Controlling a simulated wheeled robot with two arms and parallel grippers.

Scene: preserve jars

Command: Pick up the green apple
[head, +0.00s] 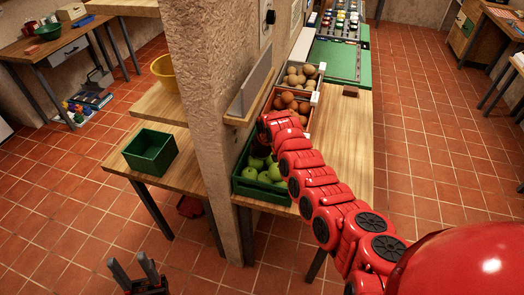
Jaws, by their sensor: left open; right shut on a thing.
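Several green apples (251,174) lie in a dark green crate (262,196) at the near end of the wooden table, beside the wall pillar. My red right arm reaches over this crate from the lower right and covers part of it. The fingers of my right gripper are hidden, so I cannot see what is between them. My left gripper (133,267) is at the bottom left above the tiled floor. Its two dark fingers are apart with nothing between them, far from the apples.
Behind the apples are a crate of reddish-brown round things (292,104) and a crate of brownish ones (302,75). The pillar (210,100) stands close left of the apples. An empty green box (150,152) sits on a wooden shelf left of it.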

